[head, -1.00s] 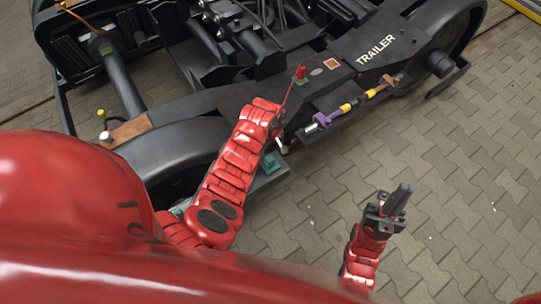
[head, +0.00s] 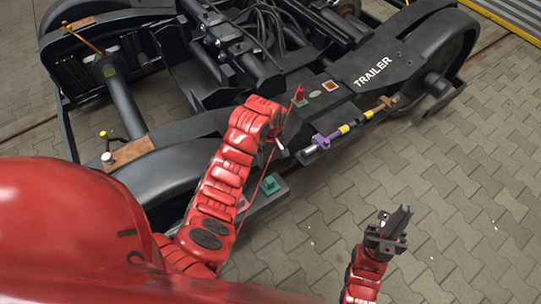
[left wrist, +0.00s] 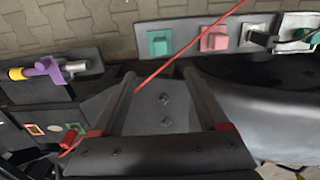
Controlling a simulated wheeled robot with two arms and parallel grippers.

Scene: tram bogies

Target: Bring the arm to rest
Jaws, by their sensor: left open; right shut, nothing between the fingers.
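My left arm reaches up the middle of the head view, its wrist bent over the side of the black bogie frame (head: 345,95) marked TRAILER. The left gripper (head: 279,146) is mostly hidden there by its own arm. In the left wrist view the left gripper (left wrist: 160,74) is open, with nothing between its fingers, above the dark bogie side. A thin red cord (left wrist: 195,38) crosses that view behind the fingers; I cannot tell whether it touches them. My right gripper (head: 402,215) is shut and empty over the paving at the lower right.
A purple-and-yellow fitting (head: 330,137) sits on the bogie side, near a red upright piece (head: 300,94). A plate beside the bogie carries a teal block (head: 269,185) and a pink block (left wrist: 214,38). Paving (head: 480,180) at the right is clear.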

